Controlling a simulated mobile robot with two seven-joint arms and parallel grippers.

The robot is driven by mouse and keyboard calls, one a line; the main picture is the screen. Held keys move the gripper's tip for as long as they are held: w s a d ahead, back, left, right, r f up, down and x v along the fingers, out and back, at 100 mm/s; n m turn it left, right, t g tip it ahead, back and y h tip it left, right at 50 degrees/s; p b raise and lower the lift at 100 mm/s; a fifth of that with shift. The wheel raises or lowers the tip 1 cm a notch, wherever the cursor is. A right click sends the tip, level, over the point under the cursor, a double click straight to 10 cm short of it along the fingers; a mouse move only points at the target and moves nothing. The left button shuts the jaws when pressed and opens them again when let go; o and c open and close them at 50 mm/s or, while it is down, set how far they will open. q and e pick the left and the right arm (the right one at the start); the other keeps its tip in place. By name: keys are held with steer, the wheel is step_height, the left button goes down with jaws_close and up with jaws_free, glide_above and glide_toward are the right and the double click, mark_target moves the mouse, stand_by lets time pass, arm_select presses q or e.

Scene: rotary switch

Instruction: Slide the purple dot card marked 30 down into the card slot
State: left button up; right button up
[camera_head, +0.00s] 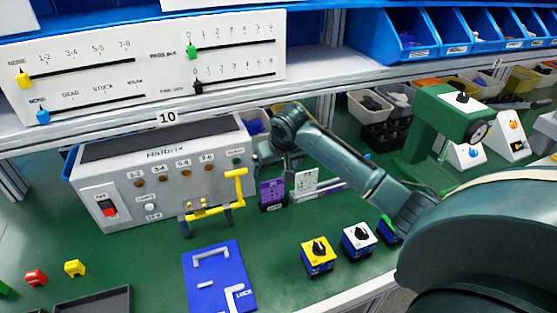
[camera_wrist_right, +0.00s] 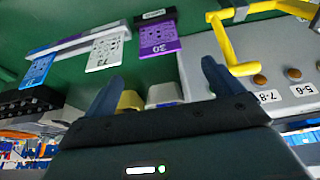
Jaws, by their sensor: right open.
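The purple dot card marked 30 (camera_head: 271,190) stands upright beside the grey machine, with a small black labelled holder (camera_head: 274,207) at its lower edge. In the right wrist view the purple card (camera_wrist_right: 159,37) appears beyond the fingers, with the black holder (camera_wrist_right: 154,15) at its far edge. I take this holder to be the card slot; how deep the card sits is unclear. My right gripper (camera_wrist_right: 163,85) is open, and no card shows between its fingers. In the head view my right wrist is above and behind the cards, its fingertips not clear. My left gripper is not in view.
A white dot card (camera_wrist_right: 107,47) and a blue dot card (camera_wrist_right: 39,70) stand in a pale rack near the purple one. A yellow bar handle (camera_head: 238,188) on the grey machine (camera_head: 130,160) is close by. Knob blocks (camera_head: 318,258) stand in front.

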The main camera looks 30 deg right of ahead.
steer(key=v, duration=0.3)
steer(key=shift+s+r, duration=0.1)
steer(key=shift+r, duration=0.15)
step_height(320, 180, up, 9)
steer(key=shift+p, duration=0.45)
stand_by(0.7)
